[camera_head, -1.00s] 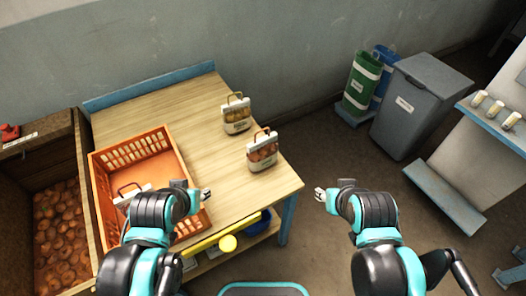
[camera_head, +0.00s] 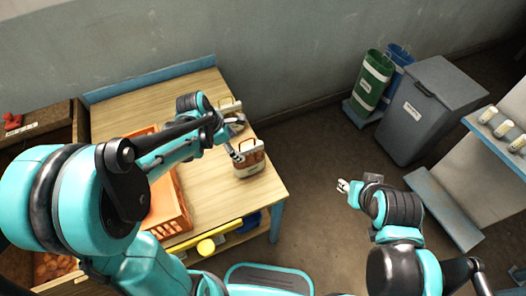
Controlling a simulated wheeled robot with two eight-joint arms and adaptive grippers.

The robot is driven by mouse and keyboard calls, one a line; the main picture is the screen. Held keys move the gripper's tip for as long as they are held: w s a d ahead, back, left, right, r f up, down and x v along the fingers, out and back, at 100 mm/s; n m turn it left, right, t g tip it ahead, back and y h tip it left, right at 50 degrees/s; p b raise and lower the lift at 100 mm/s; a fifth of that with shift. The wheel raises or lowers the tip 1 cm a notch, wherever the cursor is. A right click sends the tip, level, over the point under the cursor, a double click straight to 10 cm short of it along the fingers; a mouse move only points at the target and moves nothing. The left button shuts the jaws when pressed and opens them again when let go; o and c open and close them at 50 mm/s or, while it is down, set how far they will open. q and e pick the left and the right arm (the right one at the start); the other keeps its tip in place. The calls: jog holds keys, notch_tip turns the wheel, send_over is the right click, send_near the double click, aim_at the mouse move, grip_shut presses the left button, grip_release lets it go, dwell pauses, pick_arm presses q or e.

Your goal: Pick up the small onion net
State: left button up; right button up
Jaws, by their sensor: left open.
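Two small net bags with handles and pale label bands stand on the wooden table. The front bag (camera_head: 249,168) has reddish-brown contents. The back bag (camera_head: 229,107) is partly hidden by my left gripper. The labels are too small to read, so I cannot tell which one is the small onion net. My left gripper (camera_head: 238,138) is open, with one finger by the front bag's handle and the other near the back bag; I cannot tell whether it touches either. My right gripper (camera_head: 343,186) is over the floor, right of the table, holding nothing visible.
An orange crate (camera_head: 172,217) on the table is mostly hidden by my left arm. The wooden table (camera_head: 130,107) has a blue back edge. A grey bin (camera_head: 428,105) and a green bin (camera_head: 372,80) stand back right. Bare floor lies between.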

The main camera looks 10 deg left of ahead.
aim_at(245, 149)
pick_arm(q)
jog(key=shift+w+d+f+n, duration=0.25)
jog(key=shift+w+f+n, duration=0.1)
jog(key=shift+w+n, duration=0.25)
jog(key=shift+w+d+f, duration=0.15)
jog(key=shift+f, duration=0.1)
jog(key=shift+w+d+f+n+b, duration=0.1)
jog(key=shift+d+f+n+b, duration=0.1)
jog(key=shift+f, duration=0.25)
jog(key=shift+d+f+n+b, duration=0.1)
jog(key=shift+f+b, duration=0.05)
jog(key=shift+f, duration=0.3)
jog(key=b+x, duration=0.1)
jog(key=x, duration=0.2)
jog(key=b+x, duration=0.1)
jog(key=x, duration=0.1)
jog(key=shift+w+d+f, duration=0.2)
jog(key=shift+w+f, duration=0.1)
pick_arm(e)
jog(key=shift+w+d+f, duration=0.1)
jog(key=shift+d+f, duration=0.1)
jog(key=shift+f, duration=0.4)
jog(key=shift+w+d+f, duration=0.1)
jog(key=shift+d+f, duration=0.05)
jog(key=shift+f, duration=0.45)
